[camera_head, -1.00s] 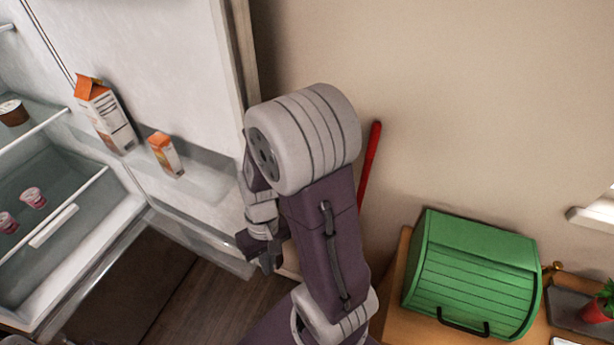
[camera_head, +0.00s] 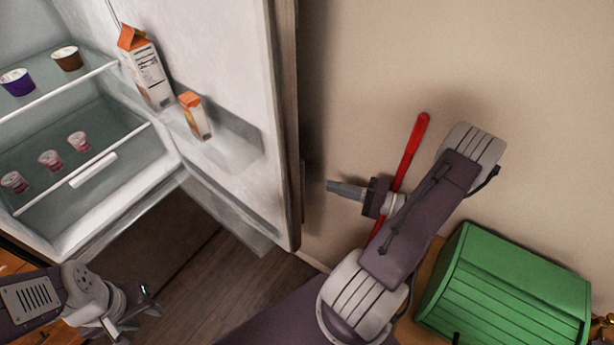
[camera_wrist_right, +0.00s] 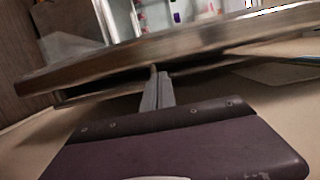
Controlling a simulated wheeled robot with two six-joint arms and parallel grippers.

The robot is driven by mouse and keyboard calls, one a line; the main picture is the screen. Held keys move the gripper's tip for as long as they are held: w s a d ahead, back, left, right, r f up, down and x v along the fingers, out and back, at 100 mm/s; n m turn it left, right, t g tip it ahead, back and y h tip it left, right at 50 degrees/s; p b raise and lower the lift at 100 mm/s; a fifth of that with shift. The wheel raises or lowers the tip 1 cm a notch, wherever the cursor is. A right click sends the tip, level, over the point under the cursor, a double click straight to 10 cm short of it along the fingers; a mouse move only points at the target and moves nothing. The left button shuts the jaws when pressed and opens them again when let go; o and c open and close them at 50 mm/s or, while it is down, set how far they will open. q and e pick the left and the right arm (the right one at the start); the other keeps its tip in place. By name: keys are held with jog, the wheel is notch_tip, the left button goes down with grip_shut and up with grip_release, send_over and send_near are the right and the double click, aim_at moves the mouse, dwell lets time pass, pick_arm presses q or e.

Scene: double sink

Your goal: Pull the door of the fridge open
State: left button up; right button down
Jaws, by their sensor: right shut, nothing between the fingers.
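The fridge door (camera_head: 225,60) stands open, its inner face with shelves turned toward the fridge interior (camera_head: 70,150) at the left. My right gripper (camera_head: 332,186) is shut and empty, pointing left, to the right of the door's outer edge in the head view. In the right wrist view the shut fingers (camera_wrist_right: 158,85) point at the wood-coloured door edge (camera_wrist_right: 190,42); I cannot tell whether they touch it. My left gripper (camera_head: 135,318) is at the lower left, in front of the fridge; its finger gap is unclear.
Cartons (camera_head: 147,70) stand on the door shelf, and several cups (camera_head: 50,159) stand inside the fridge. A red pole (camera_head: 411,150) leans at the wall behind my right arm. A green bread box (camera_head: 505,290) sits at the lower right. The floor (camera_head: 235,275) below the door is clear.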

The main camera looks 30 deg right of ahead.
jog(key=d+p+x, duration=0.1)
jog(key=p+x, duration=0.1)
jog(key=x, duration=0.7)
jog(key=shift+w+t+h+p, duration=0.3)
jog(key=shift+w+h+p, duration=0.05)
jog(key=shift+w+h, duration=0.1)
jog(key=shift+a, duration=0.1)
